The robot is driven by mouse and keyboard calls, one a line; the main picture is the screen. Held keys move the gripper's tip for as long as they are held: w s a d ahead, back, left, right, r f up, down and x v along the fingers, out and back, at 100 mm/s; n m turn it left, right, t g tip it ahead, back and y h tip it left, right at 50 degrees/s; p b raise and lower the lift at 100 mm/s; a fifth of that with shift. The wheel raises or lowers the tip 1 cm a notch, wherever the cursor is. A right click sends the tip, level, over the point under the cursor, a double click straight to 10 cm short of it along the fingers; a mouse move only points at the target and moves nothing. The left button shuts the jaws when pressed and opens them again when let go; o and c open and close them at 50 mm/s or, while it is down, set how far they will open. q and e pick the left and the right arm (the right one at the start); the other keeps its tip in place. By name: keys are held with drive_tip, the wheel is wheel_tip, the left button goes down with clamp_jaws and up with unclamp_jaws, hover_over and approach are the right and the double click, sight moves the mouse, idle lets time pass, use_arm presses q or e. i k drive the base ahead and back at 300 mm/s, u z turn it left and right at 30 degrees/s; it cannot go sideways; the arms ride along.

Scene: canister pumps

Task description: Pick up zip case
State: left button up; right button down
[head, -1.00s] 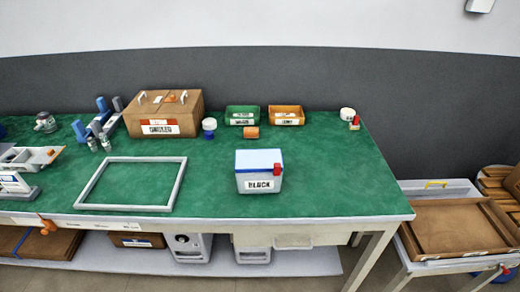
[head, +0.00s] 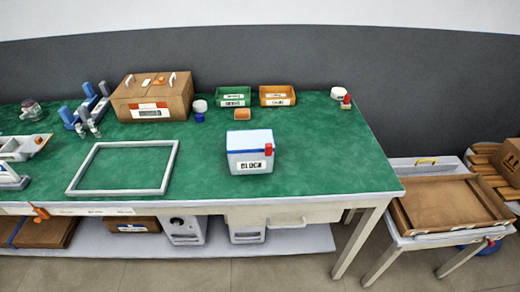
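No thing here is clearly marked as the zip case. A brown case (head: 153,98) with two pale handles on top and a red and white label stands at the back left of the green bench top (head: 215,185). A white box (head: 250,152) with a blue band, a red clasp and a black-lettered label stands alone near the middle front of the bench. Both are upright, and nothing is touching them. Neither of my grippers is in the head view.
An empty grey frame (head: 122,190) lies left of the white box. Green (head: 233,96) and orange (head: 277,95) bins stand at the back. A low side table with a brown tray (head: 450,204) is at the right. Bench space right of the white box is clear.

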sight(242, 161)
drive_tip(key=k, duration=1.3)
drive_tip(key=z, duration=0.5)
drive_tip(key=i, duration=1.95)
drive_tip(key=u, duration=1.1)
